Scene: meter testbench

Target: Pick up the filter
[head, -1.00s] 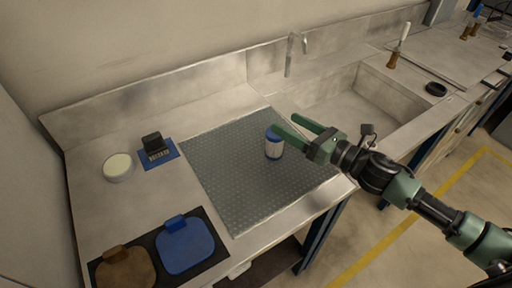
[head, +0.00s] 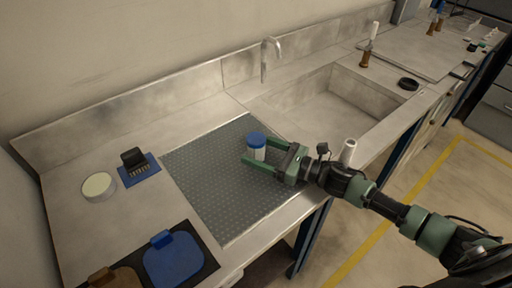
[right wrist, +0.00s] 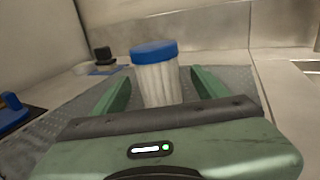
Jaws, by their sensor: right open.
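The filter, a white ribbed cylinder with a blue cap (head: 257,141), stands upright on the grey dotted mat (head: 212,192). My right gripper (head: 258,151) comes from the right in the head view, with its green fingers open on either side of the filter. In the right wrist view, the filter (right wrist: 158,78) stands between the two open fingers (right wrist: 160,95), with a visible gap on both sides. Its lower part is hidden behind the gripper body there. My left gripper is not in view.
A round pale-topped dish (head: 98,186) and a black block on a blue base (head: 137,166) stand left of the mat. Blue (head: 173,260) and brown pads lie at the front left. The sink (head: 325,108) with its tap (head: 266,58) is behind right.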

